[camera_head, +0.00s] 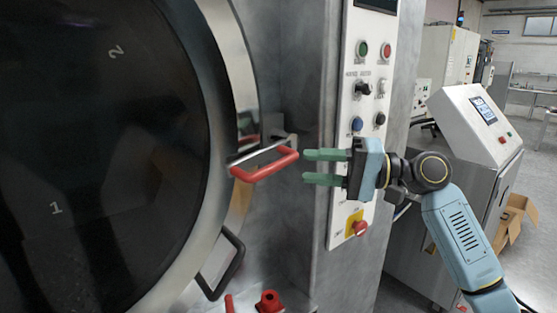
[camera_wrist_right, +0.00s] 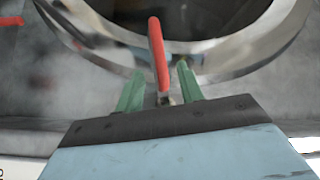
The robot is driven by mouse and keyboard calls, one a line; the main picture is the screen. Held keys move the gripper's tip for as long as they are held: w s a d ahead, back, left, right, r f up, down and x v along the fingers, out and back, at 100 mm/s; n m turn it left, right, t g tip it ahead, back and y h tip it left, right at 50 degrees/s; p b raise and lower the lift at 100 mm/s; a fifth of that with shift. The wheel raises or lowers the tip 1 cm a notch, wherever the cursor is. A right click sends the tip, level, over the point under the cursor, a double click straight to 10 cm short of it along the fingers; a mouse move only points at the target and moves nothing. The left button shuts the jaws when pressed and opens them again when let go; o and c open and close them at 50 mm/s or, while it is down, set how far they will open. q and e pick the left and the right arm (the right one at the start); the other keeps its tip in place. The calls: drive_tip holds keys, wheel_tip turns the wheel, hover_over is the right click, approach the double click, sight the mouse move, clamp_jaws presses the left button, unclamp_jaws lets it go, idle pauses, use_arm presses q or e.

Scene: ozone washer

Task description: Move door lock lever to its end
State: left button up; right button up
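The door lock lever is a red-gripped bar (camera_head: 265,166) on a metal bracket, at the right rim of the round dark door (camera_head: 100,150) in the head view. My right gripper (camera_head: 306,167) points left at the lever, with its green fingers just right of the lever's right end. The fingers are parted and nothing is held. In the right wrist view, the red lever (camera_wrist_right: 158,52) stands upright in line with the gap between the fingertips (camera_wrist_right: 160,85). Whether a finger touches it I cannot tell. My left gripper is not in view.
A control panel (camera_head: 350,100) with buttons and knobs stands right behind my right gripper. A black door handle (camera_head: 222,264) and a red valve-like part (camera_head: 268,302) lie below the lever. A grey cabinet with a screen (camera_head: 480,125) and a cardboard box (camera_head: 513,222) are at the right.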

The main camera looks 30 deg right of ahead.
sight(285, 166)
drive_tip(key=p+x, duration=0.1)
drive_tip(key=x, duration=0.6)
drive_tip(key=shift+w+a+f+p, duration=0.1)
drive_tip(key=shift+w+p, duration=0.05)
drive_tip(key=shift+p, duration=0.15)
drive_tip(key=shift+c, duration=0.4)
clamp_jaws()
